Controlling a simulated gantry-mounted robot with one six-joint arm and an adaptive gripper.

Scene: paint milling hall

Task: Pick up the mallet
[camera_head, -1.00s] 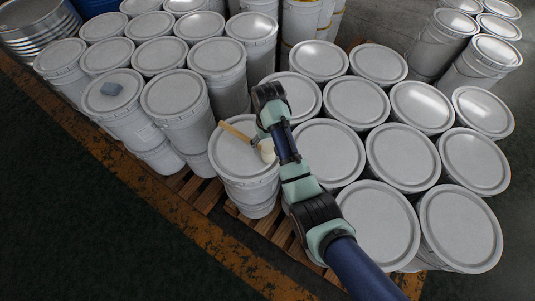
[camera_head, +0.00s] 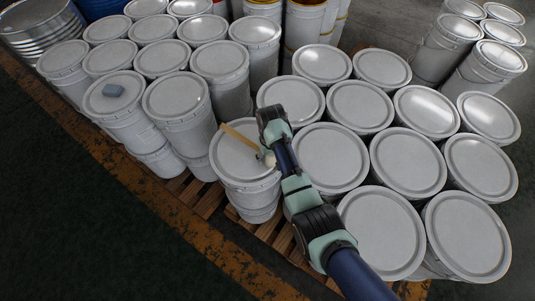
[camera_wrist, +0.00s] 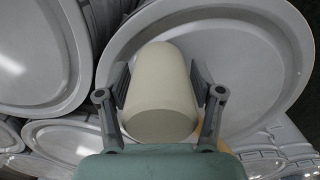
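The mallet lies on the lid of a white bucket (camera_head: 228,165). Its wooden handle (camera_head: 238,136) points to the upper left, and its pale head (camera_head: 267,158) is partly covered by my arm. In the wrist view the cream head (camera_wrist: 160,90) fills the space between the two fingers of my gripper (camera_wrist: 160,88). One finger pad is on each side, very close to the head; I cannot tell if both press on it. Only a sliver of the handle shows by the right finger. The gripper tip is largely hidden in the head view.
Lidded white buckets stand close around on wooden pallets (camera_head: 205,198). Steel and blue drums (camera_head: 35,30) stand at the upper left. The dark floor (camera_head: 60,210) at lower left is clear.

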